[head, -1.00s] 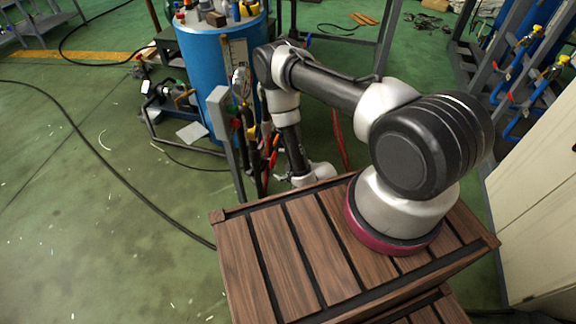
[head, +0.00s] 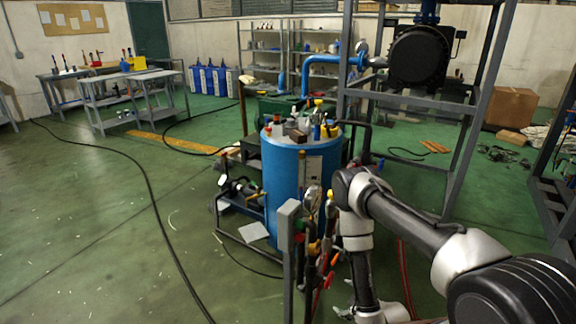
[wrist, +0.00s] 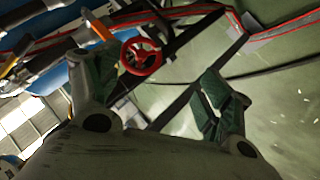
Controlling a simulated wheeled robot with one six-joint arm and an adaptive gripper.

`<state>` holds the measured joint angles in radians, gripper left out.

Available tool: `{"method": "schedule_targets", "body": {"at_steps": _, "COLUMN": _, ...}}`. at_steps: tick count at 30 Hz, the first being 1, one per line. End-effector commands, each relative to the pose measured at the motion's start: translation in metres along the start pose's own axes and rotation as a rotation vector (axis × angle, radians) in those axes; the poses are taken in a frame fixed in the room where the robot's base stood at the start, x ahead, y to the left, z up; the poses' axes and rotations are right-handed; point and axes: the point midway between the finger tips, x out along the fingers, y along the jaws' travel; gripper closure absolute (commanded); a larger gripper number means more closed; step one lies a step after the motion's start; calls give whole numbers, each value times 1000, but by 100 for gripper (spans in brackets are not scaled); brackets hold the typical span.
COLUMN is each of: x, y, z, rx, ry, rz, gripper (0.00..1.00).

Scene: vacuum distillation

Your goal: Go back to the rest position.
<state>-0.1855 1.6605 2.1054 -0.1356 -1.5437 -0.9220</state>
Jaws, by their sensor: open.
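My gripper (wrist: 160,82) is open and empty in the wrist view, its two green-padded fingers spread apart. A red handwheel (wrist: 141,57) shows behind and between the fingers, nearer the left one; I cannot tell how far off it is, and nothing is gripped. In the head view my arm reaches from the lower right towards the middle and bends down beside a grey post (head: 289,255) with a gauge and red and yellow valve handles. The gripper end is at the bottom edge there and hard to make out.
A blue tank (head: 292,185) with bottles and small items on top stands just beyond the arm. A metal frame (head: 470,120) holds a black machine (head: 418,55) to the right. Grey workbenches (head: 130,95) stand at the back left. A black cable crosses the open green floor at left.

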Motion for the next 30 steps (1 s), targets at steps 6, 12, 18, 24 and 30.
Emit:
{"method": "schedule_targets", "body": {"at_steps": 6, "x": -39, "y": -85, "z": 67, "rx": 214, "ry": -339, "rz": -337, "gripper": 21}}
{"method": "schedule_targets", "body": {"at_steps": 12, "x": -90, "y": -80, "z": 71, "rx": 395, "ry": -659, "rz": -521, "gripper": 21}}
{"method": "schedule_targets", "body": {"at_steps": 18, "x": -148, "y": -11, "z": 28, "rx": 561, "ry": -924, "rz": -577, "gripper": 21}}
{"method": "schedule_targets", "body": {"at_steps": 24, "x": -220, "y": 70, "z": -30, "rx": 706, "ry": -1098, "rz": -559, "gripper": 21}}
{"method": "schedule_targets", "body": {"at_steps": 30, "x": -300, "y": 139, "z": -85, "rx": 828, "ry": -1186, "rz": -510, "gripper": 21}}
